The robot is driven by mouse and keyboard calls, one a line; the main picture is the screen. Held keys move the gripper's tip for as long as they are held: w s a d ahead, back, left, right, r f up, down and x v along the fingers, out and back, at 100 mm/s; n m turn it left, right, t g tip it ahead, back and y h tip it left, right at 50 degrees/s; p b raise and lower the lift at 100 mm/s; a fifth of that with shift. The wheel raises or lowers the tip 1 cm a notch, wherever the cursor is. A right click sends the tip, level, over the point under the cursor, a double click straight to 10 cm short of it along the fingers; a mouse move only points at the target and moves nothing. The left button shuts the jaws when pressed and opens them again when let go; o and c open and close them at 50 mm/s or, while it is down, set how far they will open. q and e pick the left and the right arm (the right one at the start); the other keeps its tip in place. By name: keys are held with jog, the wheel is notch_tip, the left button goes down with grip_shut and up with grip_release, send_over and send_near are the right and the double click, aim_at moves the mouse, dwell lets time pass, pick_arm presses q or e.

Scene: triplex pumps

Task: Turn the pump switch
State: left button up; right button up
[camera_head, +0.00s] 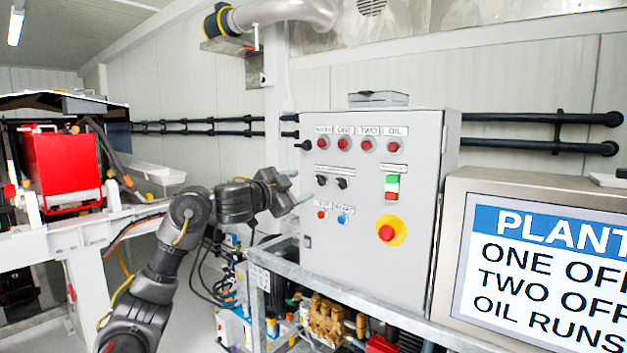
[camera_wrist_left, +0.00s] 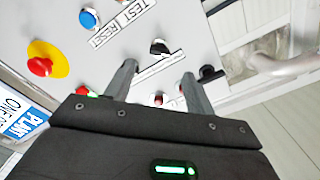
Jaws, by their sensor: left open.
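Two black rotary switches, the left one (camera_head: 321,180) and the right one (camera_head: 342,184), sit side by side on the front of the grey control box (camera_head: 372,275). My left gripper (camera_head: 298,187) is open just left of them, near the box's left edge. In the left wrist view, one black switch (camera_wrist_left: 160,47) shows beyond the gap between the open fingers (camera_wrist_left: 158,70). No contact is visible. My right gripper is out of view.
Above the switches are several red lamps (camera_head: 344,144). Below are a red button (camera_head: 321,215) and a blue button (camera_head: 343,219). A red stop button (camera_head: 387,233) on yellow sits to the right. The plant screen (camera_head: 550,262) reads ONE OFF, TWO OFF, OIL RUNS. A metal frame (camera_head: 350,312) runs below.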

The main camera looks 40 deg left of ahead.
aim_at(318, 181)
pick_arm(q)
jog(key=w+p, duration=0.1)
jog(key=w, duration=0.5)
jog(key=shift+w, duration=0.35)
jog(key=c, duration=1)
jog(key=m, duration=0.5)
jog(key=shift+p, duration=0.4)
jog(key=shift+m, duration=1.8)
